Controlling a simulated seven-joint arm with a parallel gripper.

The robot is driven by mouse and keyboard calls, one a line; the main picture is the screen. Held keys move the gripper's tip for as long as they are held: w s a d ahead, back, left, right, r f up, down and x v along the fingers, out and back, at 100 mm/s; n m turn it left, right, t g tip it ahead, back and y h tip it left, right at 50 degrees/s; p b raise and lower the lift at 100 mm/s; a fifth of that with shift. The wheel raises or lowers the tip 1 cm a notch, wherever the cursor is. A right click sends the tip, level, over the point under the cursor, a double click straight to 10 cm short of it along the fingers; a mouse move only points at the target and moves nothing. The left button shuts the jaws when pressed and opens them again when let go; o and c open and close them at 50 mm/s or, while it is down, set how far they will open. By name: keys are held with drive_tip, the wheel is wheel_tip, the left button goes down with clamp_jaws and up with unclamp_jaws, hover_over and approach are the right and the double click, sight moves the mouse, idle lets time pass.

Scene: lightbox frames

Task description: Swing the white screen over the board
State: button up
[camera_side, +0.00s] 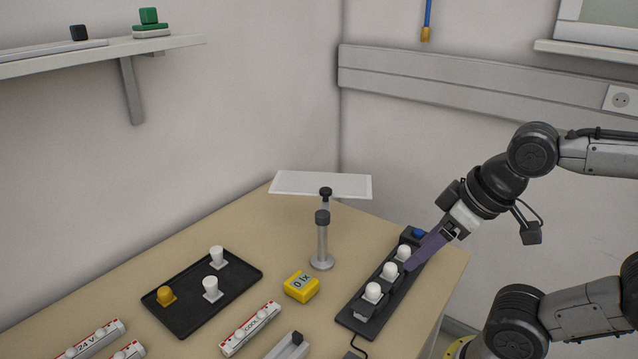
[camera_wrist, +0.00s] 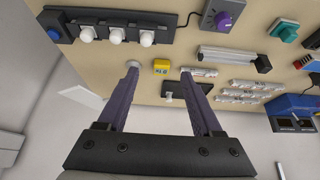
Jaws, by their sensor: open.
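The white screen (camera_side: 300,183) is a flat, pale panel held level at the top of a grey post (camera_side: 322,243) on a round foot. The panel also shows in the wrist view (camera_wrist: 86,97), left of my fingers and partly cut off by them. A black board (camera_side: 352,322) carries three white bulbs in a row and a blue button. It lies right of the post, and the screen is not over it. My gripper (camera_side: 410,266) has purple fingers and appears over the board's far end in the side view. It is open and empty in the wrist view (camera_wrist: 159,74).
A black tray (camera_side: 190,322) with two white bulbs and an amber one lies left of the post. A yellow meter (camera_side: 301,287) reading 0 lx sits between tray and board. White labelled packs (camera_side: 250,329) lie at the front. A shelf (camera_side: 100,52) hangs on the left wall.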

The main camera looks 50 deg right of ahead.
idle(0.5)
drive_tip(key=w+r+n+g, duration=0.15)
drive_tip(key=w+r, duration=0.35)
drive_tip(key=r, duration=0.6)
drive_tip(key=w+d+r+n+g, duration=0.1)
drive_tip(key=w+d+r, duration=0.15)
drive_tip(key=w, duration=0.25)
drive_tip(key=w+d+r, duration=0.2)
drive_tip(key=w+r, duration=0.2)
drive_tip(key=w, duration=0.2)
drive_tip(key=m+g, duration=0.1)
drive_tip(key=g, duration=0.2)
hover_over(326, 189)
wheel_tip(326, 189, down, 10)
wheel_tip(326, 189, down, 13)
drive_tip(key=shift+f, duration=0.1)
